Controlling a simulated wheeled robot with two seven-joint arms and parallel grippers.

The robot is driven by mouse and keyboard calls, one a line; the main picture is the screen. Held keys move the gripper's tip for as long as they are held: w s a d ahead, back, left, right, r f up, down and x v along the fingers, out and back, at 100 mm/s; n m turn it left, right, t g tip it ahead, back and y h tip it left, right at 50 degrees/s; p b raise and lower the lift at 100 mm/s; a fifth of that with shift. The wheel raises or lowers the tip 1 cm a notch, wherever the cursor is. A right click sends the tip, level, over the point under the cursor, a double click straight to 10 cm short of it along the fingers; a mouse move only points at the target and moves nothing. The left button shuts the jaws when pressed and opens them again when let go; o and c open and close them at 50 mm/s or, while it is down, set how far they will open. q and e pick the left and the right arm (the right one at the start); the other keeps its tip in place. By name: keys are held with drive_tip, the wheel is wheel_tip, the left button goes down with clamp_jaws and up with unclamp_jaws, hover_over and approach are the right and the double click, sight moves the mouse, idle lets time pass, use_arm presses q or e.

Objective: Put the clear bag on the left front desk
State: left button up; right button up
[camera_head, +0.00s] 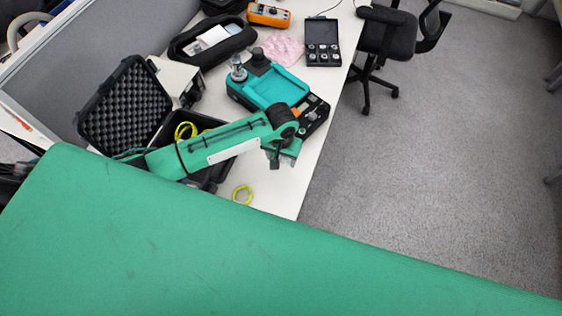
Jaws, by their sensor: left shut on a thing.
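A pinkish, crumpled see-through bag (281,50) lies on the white desk (278,192), toward its back. It is the only clear bag I can make out. My left arm comes in from the left over an open black case. My left gripper (282,158) points down at the desk's right edge, in front of a teal device (272,88). It is well apart from the pinkish bag. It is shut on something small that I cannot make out. My right gripper is not in view.
An open foam-lined black case (127,104) stands left. A black pouch (212,40), an orange meter (269,14) and a box of small parts (322,42) lie behind. A green surface fills the foreground.

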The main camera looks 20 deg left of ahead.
sight(281, 169)
use_arm(q)
drive_tip(key=shift+f, duration=2.35)
drive_tip(key=o, duration=1)
drive_tip(key=shift+f, duration=0.1)
drive_tip(key=shift+c, duration=0.2)
wheel_tip(281, 169, up, 12)
drive_tip(key=shift+r+b, duration=0.15)
drive_tip(key=shift+b, duration=0.25)
